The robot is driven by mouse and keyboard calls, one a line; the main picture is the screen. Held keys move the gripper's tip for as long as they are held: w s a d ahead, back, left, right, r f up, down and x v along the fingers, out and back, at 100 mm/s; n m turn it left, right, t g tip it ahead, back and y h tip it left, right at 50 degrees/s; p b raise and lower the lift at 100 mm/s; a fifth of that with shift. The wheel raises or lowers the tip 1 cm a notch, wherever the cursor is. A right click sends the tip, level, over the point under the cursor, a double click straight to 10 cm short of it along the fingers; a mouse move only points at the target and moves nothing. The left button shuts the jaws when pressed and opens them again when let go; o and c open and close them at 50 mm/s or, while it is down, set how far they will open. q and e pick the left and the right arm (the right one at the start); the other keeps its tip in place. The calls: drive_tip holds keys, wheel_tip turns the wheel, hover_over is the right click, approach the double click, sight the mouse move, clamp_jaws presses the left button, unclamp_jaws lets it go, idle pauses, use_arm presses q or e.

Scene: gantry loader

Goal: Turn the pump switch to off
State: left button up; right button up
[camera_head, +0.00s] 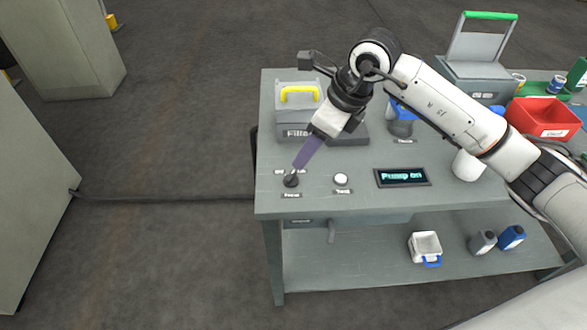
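The pump switch (291,181) is a small black knob on the front left of the grey bench, with a label in front of it. The display (402,177) to its right reads "Pump on". My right gripper (298,167) comes in from the right, pointing down at the knob. Its purple fingertips are at the knob's top and partly cover the label behind it. The fingers overlap into one narrow shape, so their gap and any contact with the knob cannot be told. My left gripper is not in view.
A white round button (341,179) sits just right of the knob. Behind stands a grey box with a yellow handle (299,94). A red bin (544,118) stands at the right. The bench (270,205) ends just in front of the knob.

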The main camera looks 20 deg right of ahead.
sight(290, 175)
drive_tip(key=x, duration=0.9)
drive_tip(key=shift+a+f, duration=0.25)
drive_tip(key=shift+f, duration=0.1)
drive_tip(key=c, duration=1)
drive_tip(key=shift+c, duration=0.2)
